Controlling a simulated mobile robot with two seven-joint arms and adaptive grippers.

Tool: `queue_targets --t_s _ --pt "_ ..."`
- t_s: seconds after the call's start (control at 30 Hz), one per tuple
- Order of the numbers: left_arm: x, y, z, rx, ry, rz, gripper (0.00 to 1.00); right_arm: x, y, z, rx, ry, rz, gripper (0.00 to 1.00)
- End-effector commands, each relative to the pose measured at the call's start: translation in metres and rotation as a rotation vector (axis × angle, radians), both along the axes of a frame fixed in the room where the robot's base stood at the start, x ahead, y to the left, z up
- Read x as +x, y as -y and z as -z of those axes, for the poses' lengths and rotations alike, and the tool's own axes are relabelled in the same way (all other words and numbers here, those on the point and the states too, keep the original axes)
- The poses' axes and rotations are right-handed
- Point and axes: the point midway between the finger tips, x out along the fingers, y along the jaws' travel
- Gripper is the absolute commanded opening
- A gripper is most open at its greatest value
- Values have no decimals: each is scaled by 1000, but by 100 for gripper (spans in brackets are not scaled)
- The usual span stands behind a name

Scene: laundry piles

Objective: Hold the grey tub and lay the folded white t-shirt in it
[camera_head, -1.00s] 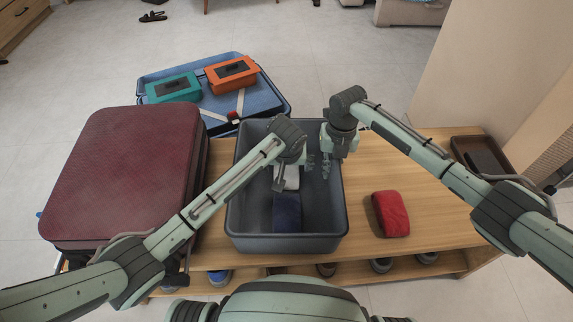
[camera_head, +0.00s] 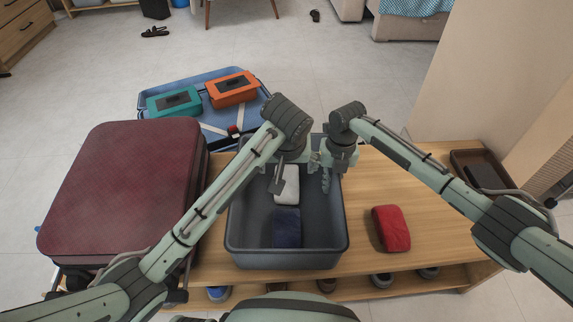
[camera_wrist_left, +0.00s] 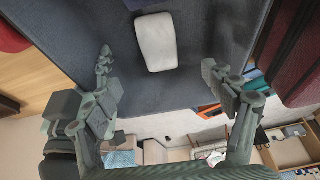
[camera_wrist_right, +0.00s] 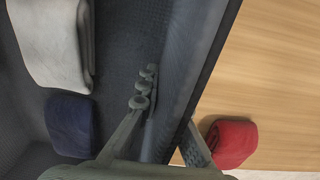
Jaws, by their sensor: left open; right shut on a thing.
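The grey tub (camera_head: 240,222) stands on the wooden bench. The folded white t-shirt (camera_head: 287,190) lies on the tub floor behind a folded navy cloth; the left wrist view also shows the white t-shirt (camera_wrist_left: 156,42). My left gripper (camera_head: 287,168) is open above the tub, with the white t-shirt lying apart from its fingers. My right gripper (camera_wrist_right: 170,105) is shut on the tub's right wall, one finger inside and one outside. In the head view the arms partly hide the tub's back edge.
The navy cloth (camera_head: 287,228) lies in the tub's front half. A folded red cloth (camera_head: 391,228) lies on the bench (camera_head: 430,225) to the right. A closed maroon suitcase (camera_head: 125,195) stands left. A blue open case (camera_head: 215,122) holds teal and orange boxes behind. A brown tray (camera_head: 480,170) sits far right.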

Motion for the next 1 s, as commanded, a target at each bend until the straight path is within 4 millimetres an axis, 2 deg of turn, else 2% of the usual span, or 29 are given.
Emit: queue_targets --t_s 0.2,0.23,0.4,0.77,0.87,1.0 --pt "0 0 -1 0 1 0 83 0 0 -1 1 1 0 0" --pt "0 0 -1 0 1 0 83 0 0 -1 1 1 0 9" --pt "0 0 0 -1 1 0 83 0 0 -1 1 1 0 30" --pt "0 0 0 -1 1 0 83 1 0 -5 1 2 0 30" --pt "0 0 0 -1 1 0 83 1 0 -17 1 4 0 30" --pt "0 0 0 -1 1 0 83 2 1 -45 1 5 -2 30"
